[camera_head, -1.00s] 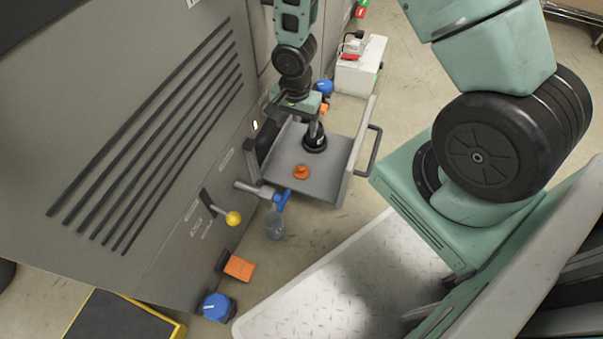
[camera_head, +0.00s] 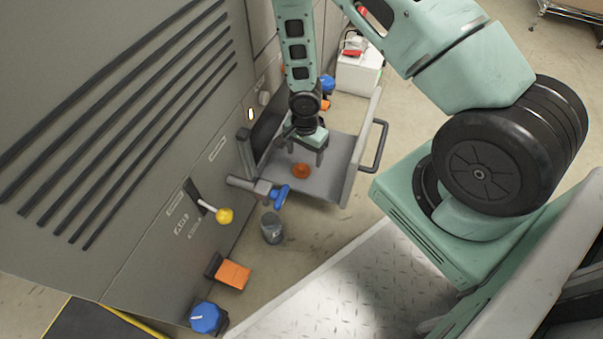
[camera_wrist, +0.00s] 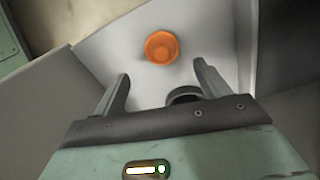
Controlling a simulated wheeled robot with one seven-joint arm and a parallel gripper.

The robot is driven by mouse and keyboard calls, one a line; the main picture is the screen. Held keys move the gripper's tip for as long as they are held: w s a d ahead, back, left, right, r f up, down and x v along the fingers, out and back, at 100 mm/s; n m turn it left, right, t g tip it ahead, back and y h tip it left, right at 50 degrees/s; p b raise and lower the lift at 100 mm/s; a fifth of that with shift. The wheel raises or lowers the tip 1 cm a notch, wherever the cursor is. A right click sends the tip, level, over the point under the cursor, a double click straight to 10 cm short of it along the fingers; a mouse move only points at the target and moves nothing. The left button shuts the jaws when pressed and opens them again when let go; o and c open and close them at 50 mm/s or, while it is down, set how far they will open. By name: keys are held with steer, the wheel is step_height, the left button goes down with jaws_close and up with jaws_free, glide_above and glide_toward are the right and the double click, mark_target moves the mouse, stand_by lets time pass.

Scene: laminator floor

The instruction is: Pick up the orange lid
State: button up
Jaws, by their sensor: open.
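The orange lid (camera_head: 301,171) is small and round and lies on the grey tray (camera_head: 325,188) beside the machine. In the wrist view the lid (camera_wrist: 161,47) shows a raised rim and a darker centre, just beyond my fingertips. My gripper (camera_head: 306,153) is over the tray, close to the lid on its far side in the head view. In the wrist view my gripper (camera_wrist: 161,75) has its fingers wide apart with nothing held. The lid appears clear of both fingers; the exact height gap cannot be told.
A dark round object (camera_wrist: 183,95) is partly hidden near my right finger. A blue-handled valve (camera_head: 279,194) juts out near the tray, with a grey jar (camera_head: 271,228) below. A yellow-knobbed lever (camera_head: 224,215) is on the machine. The tray has a side wall and handle (camera_head: 374,147).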

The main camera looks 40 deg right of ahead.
mark_target(302, 165)
steer(key=shift+w+a+f+b, duration=0.1)
steer(key=shift+a+f+b, duration=0.05)
steer(key=shift+f+b, duration=1.15)
steer(key=shift+w+a+f+b, duration=0.1)
steer(key=shift+a+f+b, duration=0.05)
steer(key=shift+f+b, duration=1.1)
steer(key=shift+f, duration=0.1)
steer(key=c, duration=1)
